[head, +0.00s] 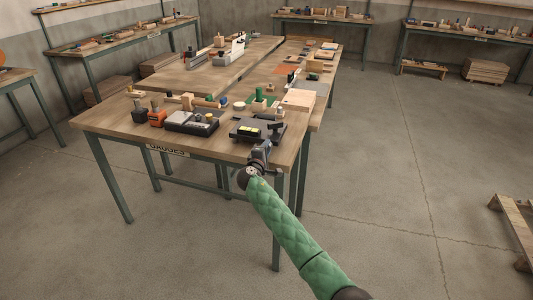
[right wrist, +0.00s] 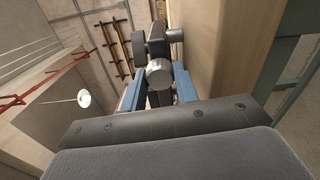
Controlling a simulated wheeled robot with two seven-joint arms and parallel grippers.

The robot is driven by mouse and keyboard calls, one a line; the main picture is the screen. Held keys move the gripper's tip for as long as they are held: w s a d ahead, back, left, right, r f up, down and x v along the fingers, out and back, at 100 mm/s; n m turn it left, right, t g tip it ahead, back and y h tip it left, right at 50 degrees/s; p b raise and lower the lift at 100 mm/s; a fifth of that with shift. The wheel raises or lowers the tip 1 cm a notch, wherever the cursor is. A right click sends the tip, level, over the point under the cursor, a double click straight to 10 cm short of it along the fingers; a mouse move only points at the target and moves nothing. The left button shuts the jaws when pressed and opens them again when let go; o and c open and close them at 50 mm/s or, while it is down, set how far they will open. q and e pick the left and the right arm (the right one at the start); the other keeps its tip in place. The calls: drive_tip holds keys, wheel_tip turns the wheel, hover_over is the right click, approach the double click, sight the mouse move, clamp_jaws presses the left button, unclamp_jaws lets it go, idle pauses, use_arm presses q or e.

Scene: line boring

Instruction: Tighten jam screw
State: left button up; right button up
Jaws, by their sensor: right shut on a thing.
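My right gripper (head: 262,153) is at the front edge of the workbench, beside a dark fixture (head: 268,126) near the bench corner. In the right wrist view the blue fingers of my right gripper (right wrist: 158,90) are shut on a silver round-headed piece (right wrist: 160,74), which looks like the jam screw. Dark metal parts of the fixture (right wrist: 156,42) rise behind it. The screw's shank and the contact at the fingertips are hidden. In the head view the screw is too small to make out. My left gripper is in neither view.
A device with a yellow-green display (head: 249,132) sits at the fixture. The floor right of the bench is clear; a pallet (head: 513,225) lies far right.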

drive_tip(key=o, duration=1)
drive_tip(key=shift+v, duration=1.2)
drive_tip(key=n+p, duration=1.2)
drive_tip(key=p, duration=0.1)
drive_tip(key=shift+s+a, duration=0.1)
drive_tip(key=shift+s, duration=0.15)
